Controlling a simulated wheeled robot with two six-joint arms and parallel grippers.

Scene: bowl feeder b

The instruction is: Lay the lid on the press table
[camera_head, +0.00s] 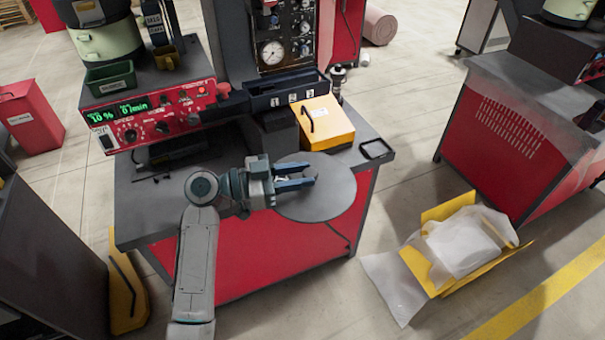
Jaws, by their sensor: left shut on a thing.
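The lid (335,197) is a flat, round grey disc over the front right part of the press table (155,205). In this view it reaches past the table's front edge. My left gripper (312,174) comes in from the left above the disc, with its blue-grey fingers shut on the lid near its middle. The held part is mostly hidden by the fingers. I cannot tell whether the disc touches the table top or hangs a little above it. My right gripper is not in view.
A yellow box (325,124) stands on the table just behind the lid, with a dark numbered bin (287,92) behind it. A small black tray (377,150) lies at the right corner. The red control panel (150,115) is at the left. An open carton (455,245) lies on the floor.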

